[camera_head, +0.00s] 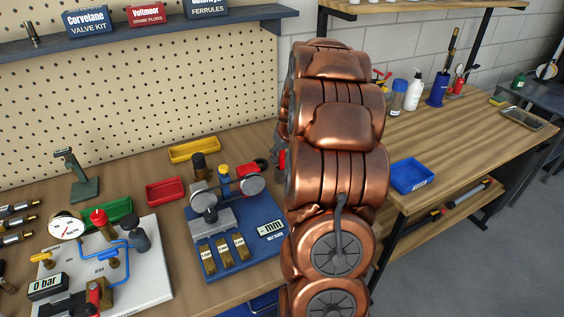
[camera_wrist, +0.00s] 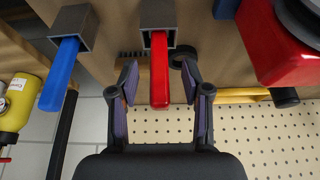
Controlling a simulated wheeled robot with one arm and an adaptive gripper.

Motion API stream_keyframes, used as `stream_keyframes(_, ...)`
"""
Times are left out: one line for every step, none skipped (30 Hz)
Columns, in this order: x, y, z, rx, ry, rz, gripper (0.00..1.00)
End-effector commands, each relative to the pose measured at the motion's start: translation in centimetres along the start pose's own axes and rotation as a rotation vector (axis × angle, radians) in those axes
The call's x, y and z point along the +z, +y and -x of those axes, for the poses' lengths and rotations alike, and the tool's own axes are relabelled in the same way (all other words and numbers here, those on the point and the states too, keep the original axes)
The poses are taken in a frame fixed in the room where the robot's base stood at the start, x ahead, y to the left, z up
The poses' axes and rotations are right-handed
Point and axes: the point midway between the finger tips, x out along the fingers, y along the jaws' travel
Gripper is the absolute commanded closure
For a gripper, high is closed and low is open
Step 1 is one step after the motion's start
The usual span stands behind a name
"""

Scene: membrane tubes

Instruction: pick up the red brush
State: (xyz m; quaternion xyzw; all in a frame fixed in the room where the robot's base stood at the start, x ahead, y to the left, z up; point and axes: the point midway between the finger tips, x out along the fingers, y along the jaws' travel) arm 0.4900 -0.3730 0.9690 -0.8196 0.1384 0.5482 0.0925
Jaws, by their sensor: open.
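The red brush (camera_wrist: 159,72) shows in the wrist view as a red handle lying in a grey square bracket. My gripper (camera_wrist: 160,80) is open, with one finger on each side of the red handle. A gap shows between the handle and each finger, so nothing is gripped. In the head view my copper arm hides most of the gripper and the brush cannot be made out clearly.
A blue handle (camera_wrist: 60,75) sits in a similar bracket to the left in the wrist view. A large red object (camera_wrist: 275,45) is close on the right. The pegboard (camera_head: 130,100) stands behind the bench, which holds a blue fixture (camera_head: 240,240) and several trays.

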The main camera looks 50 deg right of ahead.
Motion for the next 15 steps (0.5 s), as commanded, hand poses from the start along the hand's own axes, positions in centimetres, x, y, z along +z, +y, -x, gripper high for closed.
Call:
stream_keyframes(0.01,-0.01,-0.08,0.000,0.000,0.000,0.52)
stream_keyframes(0.00,-0.01,-0.09,0.000,0.000,0.000,0.52)
stream_keyframes(-0.01,0.00,-0.08,0.000,0.001,0.000,0.52)
stream_keyframes(-0.01,0.00,-0.08,0.000,0.001,0.000,0.52)
stream_keyframes(-0.01,0.00,-0.07,0.000,0.001,0.000,0.52)
stream_keyframes(-0.01,0.00,-0.06,0.000,0.001,0.000,0.53)
stream_keyframes(-0.01,0.00,-0.06,0.000,0.001,0.000,0.56)
stream_keyframes(-0.01,0.01,-0.06,0.000,0.001,-0.001,0.59)
stream_keyframes(-0.01,0.01,-0.06,0.000,0.001,-0.001,0.64)
stream_keyframes(-0.01,0.01,-0.06,0.000,0.001,-0.001,0.67)
stream_keyframes(-0.01,0.01,-0.06,0.000,0.001,-0.001,0.70)
stream_keyframes(-0.02,0.01,-0.05,0.000,0.001,-0.001,0.74)
stream_keyframes(-0.02,0.01,-0.05,0.000,0.001,-0.001,0.77)
stream_keyframes(-0.02,0.01,-0.05,0.000,0.001,-0.001,0.80)
stream_keyframes(-0.02,0.01,-0.05,0.000,0.001,-0.001,0.84)
